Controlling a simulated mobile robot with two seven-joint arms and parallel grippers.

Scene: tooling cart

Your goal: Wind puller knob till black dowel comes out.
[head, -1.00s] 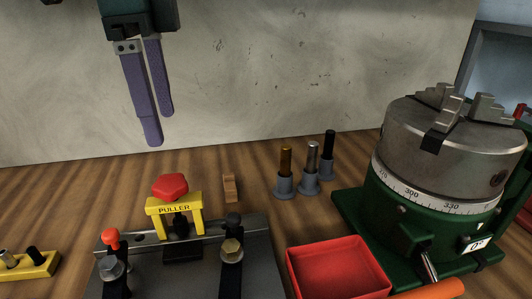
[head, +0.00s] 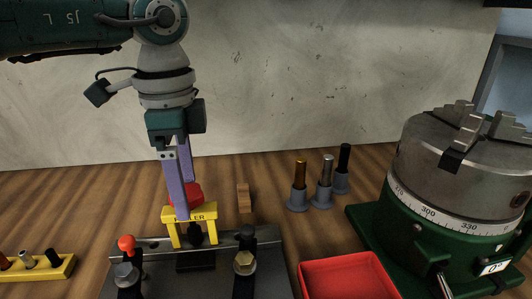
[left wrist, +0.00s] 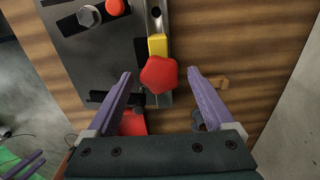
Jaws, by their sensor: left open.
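The yellow puller (head: 190,213) stands on the dark fixture plate, with its red knob (head: 196,190) on top. My left gripper (head: 187,200) points down at the knob, open, with one purple finger in front and one behind. In the left wrist view the knob (left wrist: 160,74) lies between the two spread fingers, with visible gaps on both sides. A dark piece (head: 195,235) shows under the puller; I cannot tell if it is the black dowel. At the lower left of the wrist view, purple finger-like bars (left wrist: 22,164) look like my right gripper; their state is unclear.
The fixture plate (head: 215,270) carries clamps and an orange-red knob (head: 127,243). To the right are three pins in grey holders, one black (head: 344,158), a red tray (head: 345,280) and a green rotary table with chuck (head: 465,180). A small wooden block (head: 243,197) lies behind the puller.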

